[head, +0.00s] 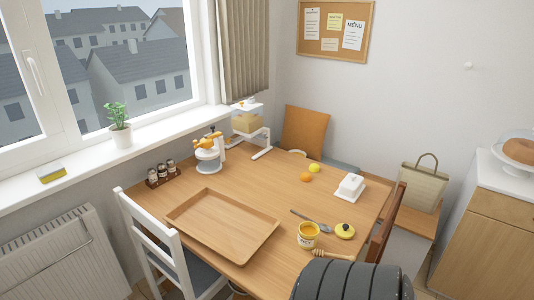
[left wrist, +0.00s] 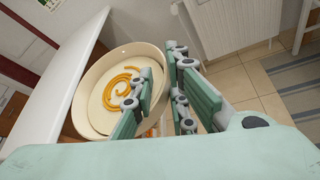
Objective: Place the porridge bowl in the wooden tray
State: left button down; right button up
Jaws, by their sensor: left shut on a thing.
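The porridge bowl (left wrist: 97,112), cream with an orange swirl on its pale filling, shows in the left wrist view. My left gripper (left wrist: 160,98) is shut on its near right rim, with one finger inside the bowl and one outside. The bowl looks tilted in that view. Neither the bowl nor my left gripper shows in the head view. The wooden tray (head: 190,224) lies on the table in the head view, low-rimmed and empty. My right gripper is in neither view.
A white chair (head: 165,250) stands at the tray's near left. A white counter edge (left wrist: 60,75) runs beside the bowl.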

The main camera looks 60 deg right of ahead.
aim_at(205, 215)
jog(key=i+l+z, duration=0.1)
jog(key=z, duration=0.3)
jog(key=i+z, duration=0.2)
jog(key=z, duration=0.2)
jog(key=i+z, duration=0.15)
jog(key=z, duration=0.25)
jog(key=i+z, duration=0.15)
jog(key=z, duration=0.25)
jog(key=i+j+z, duration=0.15)
jog(key=z, duration=0.3)
jog(key=i+z, duration=0.35)
jog(key=i+j+z, duration=0.15)
jog(key=z, duration=0.2)
